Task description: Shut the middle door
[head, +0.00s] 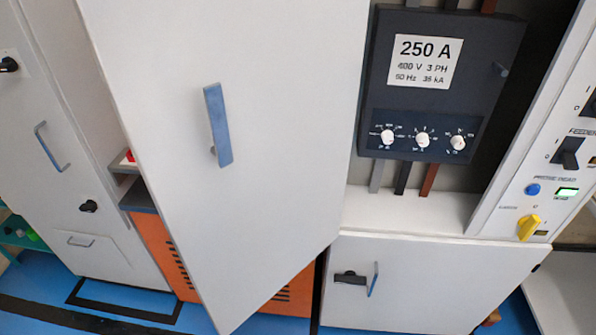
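The middle door (265,130) is a large white panel with a blue bar handle (218,125). It stands open, swung out toward me and tilted across the picture. To its right the cabinet compartment is exposed, with a dark breaker (497,110) labelled 250 A inside. Three white knobs show on the breaker's front, and grey, black and reddish bars come out below it. The door hides the left part of the compartment. Neither of my grippers is in view.
A lower white door (430,285) with a black latch is shut below the compartment. A control panel (555,175) with switches and a yellow knob stands at right. A white cabinet (75,150) stands at left, and an orange unit (165,250) is behind the door. Blue floor shows below.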

